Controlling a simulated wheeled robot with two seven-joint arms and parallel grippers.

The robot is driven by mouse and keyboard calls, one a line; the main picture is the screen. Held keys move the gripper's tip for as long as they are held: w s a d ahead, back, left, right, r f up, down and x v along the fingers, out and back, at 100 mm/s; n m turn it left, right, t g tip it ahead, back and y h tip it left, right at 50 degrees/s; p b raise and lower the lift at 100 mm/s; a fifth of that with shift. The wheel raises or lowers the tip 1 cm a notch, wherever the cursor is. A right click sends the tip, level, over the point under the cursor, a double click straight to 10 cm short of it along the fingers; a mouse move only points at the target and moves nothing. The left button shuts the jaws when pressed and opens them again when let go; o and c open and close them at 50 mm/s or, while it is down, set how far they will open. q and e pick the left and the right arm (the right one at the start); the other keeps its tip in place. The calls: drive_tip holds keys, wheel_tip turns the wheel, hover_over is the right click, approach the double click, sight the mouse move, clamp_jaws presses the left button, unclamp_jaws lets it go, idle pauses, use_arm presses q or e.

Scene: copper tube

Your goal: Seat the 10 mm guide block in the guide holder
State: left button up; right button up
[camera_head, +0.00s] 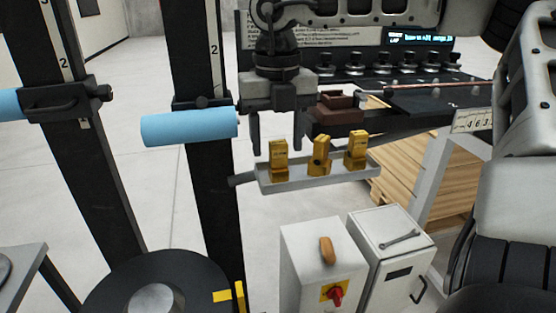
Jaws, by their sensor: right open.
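Three brass guide blocks stand upright in a row on a light grey tray (320,181): a left one (279,160), a middle one (320,155) and a right one (356,150). Any size marks are too small to read, so I cannot tell which is the 10 mm block. My right gripper (277,147) points down, open and empty, with its fingers above and to either side of the left block's top. A dark brown block-like fixture (338,108), possibly the guide holder, sits at the bench's left end, right of the gripper. My left gripper is out of view.
A dark bench (430,98) with several black knobs and a copper tube (445,86) extends right. Dark posts with blue rollers (190,128) stand left. White cabinets (322,255), one with a red switch, stand below the tray. A wooden pallet (400,175) lies behind.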

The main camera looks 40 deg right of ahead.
sight(278, 142)
drive_tip(key=shift+d+f, duration=0.15)
drive_tip(key=shift+f, duration=1.4)
clamp_jaws()
